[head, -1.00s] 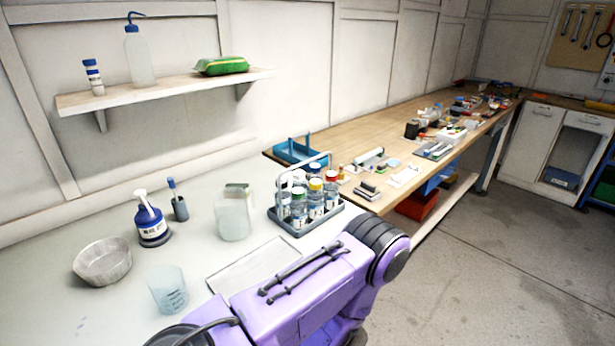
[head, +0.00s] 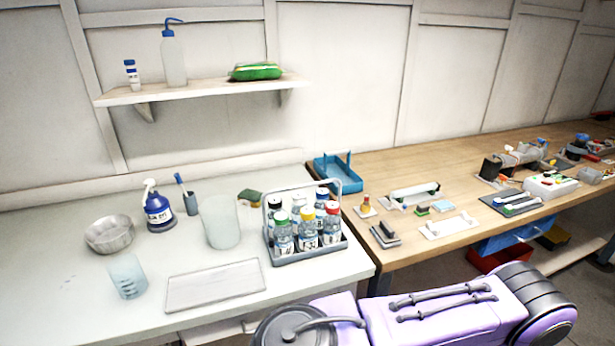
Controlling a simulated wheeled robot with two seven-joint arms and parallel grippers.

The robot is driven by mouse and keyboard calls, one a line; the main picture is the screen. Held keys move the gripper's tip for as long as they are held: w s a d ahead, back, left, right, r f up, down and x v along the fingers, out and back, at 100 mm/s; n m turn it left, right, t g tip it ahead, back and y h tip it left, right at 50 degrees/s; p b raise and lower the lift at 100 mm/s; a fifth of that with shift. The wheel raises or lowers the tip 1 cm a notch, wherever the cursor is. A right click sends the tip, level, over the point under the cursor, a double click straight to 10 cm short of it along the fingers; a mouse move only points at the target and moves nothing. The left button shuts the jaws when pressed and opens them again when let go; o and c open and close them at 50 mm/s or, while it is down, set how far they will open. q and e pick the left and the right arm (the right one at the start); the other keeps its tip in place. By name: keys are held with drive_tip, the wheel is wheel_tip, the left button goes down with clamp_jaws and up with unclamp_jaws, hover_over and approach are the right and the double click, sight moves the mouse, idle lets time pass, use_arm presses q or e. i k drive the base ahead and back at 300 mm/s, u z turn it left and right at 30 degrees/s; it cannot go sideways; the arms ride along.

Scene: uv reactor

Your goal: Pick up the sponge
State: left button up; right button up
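A sponge (head: 250,197), dark green and yellowish, lies on the white bench, just right of a translucent plastic beaker (head: 222,222) and behind the left end of a grey bottle carrier (head: 302,256). Its lower right part is close to the carrier, and I cannot tell whether they touch. Purple links of one of my arms cross the bottom right, in front of the benches. Neither gripper shows in the head view.
A metal bowl (head: 109,235), blue pump bottle (head: 158,211), measuring cup (head: 127,277) and flat pale tray (head: 214,286) occupy the white bench. A blue tool tray (head: 338,176) and small parts cover the wooden bench (head: 400,168). A shelf (head: 205,90) hangs above.

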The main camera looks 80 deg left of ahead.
sight(254, 197)
drive_tip(key=i, duration=0.5)
drive_tip(key=u, duration=3.4)
